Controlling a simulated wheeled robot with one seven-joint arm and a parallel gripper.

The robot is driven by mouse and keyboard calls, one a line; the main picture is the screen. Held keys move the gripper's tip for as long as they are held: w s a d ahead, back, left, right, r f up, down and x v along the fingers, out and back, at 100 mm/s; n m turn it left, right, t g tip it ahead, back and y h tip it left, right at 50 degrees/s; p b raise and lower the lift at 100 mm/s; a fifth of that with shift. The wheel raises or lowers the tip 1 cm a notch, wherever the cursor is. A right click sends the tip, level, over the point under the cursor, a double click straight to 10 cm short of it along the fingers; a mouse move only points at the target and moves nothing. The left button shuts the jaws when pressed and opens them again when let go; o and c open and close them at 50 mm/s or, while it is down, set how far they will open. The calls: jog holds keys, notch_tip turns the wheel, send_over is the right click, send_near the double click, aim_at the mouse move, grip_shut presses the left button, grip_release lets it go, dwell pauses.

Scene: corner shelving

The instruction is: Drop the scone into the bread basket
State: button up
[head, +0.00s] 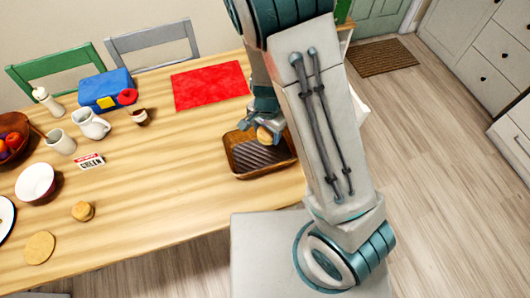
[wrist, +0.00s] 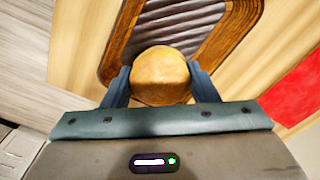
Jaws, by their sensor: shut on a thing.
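The scone (wrist: 160,76) is a golden-brown rounded lump. It also shows in the head view (head: 264,136), partly hidden by the gripper. My gripper (wrist: 160,84) is shut on it, with one finger on each side. In the head view my gripper (head: 262,128) is over the far part of the bread basket (head: 268,172). The basket is a brown wooden tray with a dark striped floor, near the table's right end. Its rim shows beyond the scone in the wrist view (wrist: 122,42). The scone's exact height above the basket floor is hard to tell.
A red mat (head: 210,85) lies behind the basket. A blue box (head: 105,90), a white jug (head: 91,123), a bowl (head: 36,182) and another round bun-like thing (head: 82,211) stand to the left. The table (head: 170,190) left of the basket is clear.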

jog(key=shift+f+b, duration=0.3)
jog(key=shift+f, duration=0.35)
jog(key=o, duration=1.1)
jog(key=shift+c, duration=0.2)
jog(key=shift+r, duration=0.15)
notch_tip(320, 180, up, 14)
jog(key=p, duration=0.1)
jog(key=shift+f, duration=0.2)
jog(key=shift+d, duration=0.1)
